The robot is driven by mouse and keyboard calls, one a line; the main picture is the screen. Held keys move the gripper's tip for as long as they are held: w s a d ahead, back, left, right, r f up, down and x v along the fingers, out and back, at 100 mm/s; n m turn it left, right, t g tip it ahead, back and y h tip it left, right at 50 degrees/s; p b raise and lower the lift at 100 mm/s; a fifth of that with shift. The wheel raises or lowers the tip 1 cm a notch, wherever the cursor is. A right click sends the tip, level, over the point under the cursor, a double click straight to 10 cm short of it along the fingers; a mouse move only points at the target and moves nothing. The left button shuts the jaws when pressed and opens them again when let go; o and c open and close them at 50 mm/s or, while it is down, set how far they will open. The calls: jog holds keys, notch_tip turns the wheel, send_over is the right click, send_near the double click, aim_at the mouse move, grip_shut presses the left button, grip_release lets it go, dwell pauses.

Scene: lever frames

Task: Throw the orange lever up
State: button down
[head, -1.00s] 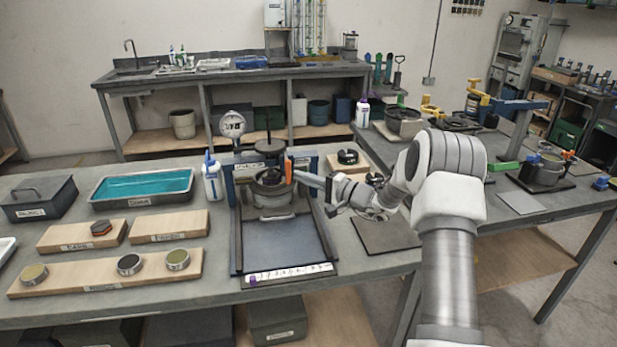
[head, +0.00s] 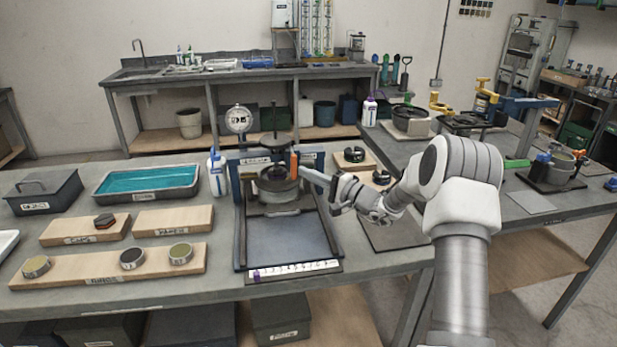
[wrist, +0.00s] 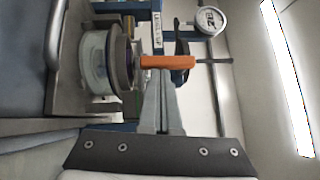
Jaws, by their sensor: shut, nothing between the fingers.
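The orange lever (head: 294,163) stands about upright at the right front of the press-like device (head: 280,190) on the bench. In the turned wrist view the orange lever (wrist: 167,62) lies across the picture, beside the pale round pot (wrist: 95,62). My gripper (head: 308,173) is right of the lever in the head view, pointing left at it. In the wrist view my gripper (wrist: 161,82) has its fingers together with nothing between them, and their tips end at the lever's handle. I cannot tell whether they touch it. The tips are partly hidden by the lever.
A dial gauge (head: 239,119) stands behind the device, and a white bottle (head: 216,173) stands left of it. A wooden block with dark round parts (head: 354,158) lies close behind my gripper. The dark plate (head: 393,233) below my wrist is bare.

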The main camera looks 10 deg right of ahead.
jog(key=shift+a+f, duration=0.1)
jog(key=shift+f, duration=0.05)
jog(key=m+t+b, duration=0.1)
jog(key=b, duration=0.1)
jog(key=a+f+m+t+b, duration=0.1)
jog(key=m+b, duration=0.1)
jog(key=m+t+y+b, duration=0.1)
jog(key=b, duration=0.1)
jog(key=shift+a+f+t, duration=0.15)
jog(key=shift+a+t, duration=0.15)
jog(key=shift+a, duration=0.1)
jog(key=shift+a+r+b, duration=0.25)
jog(key=shift+a+b, duration=0.35)
jog(key=shift+a, duration=0.2)
jog(key=shift+a+r+b, duration=0.3)
jog(key=shift+a+b, duration=0.25)
jog(key=shift+a, duration=0.3)
jog(key=shift+a+r+b, duration=0.25)
jog(key=shift+a+b, duration=0.35)
jog(key=shift+a, duration=0.2)
jog(key=shift+a+r, duration=0.1)
jog(key=shift+r, duration=0.05)
jog(key=v, duration=0.7)
jog(key=shift+s+p, duration=0.15)
jog(key=shift+p, duration=0.25)
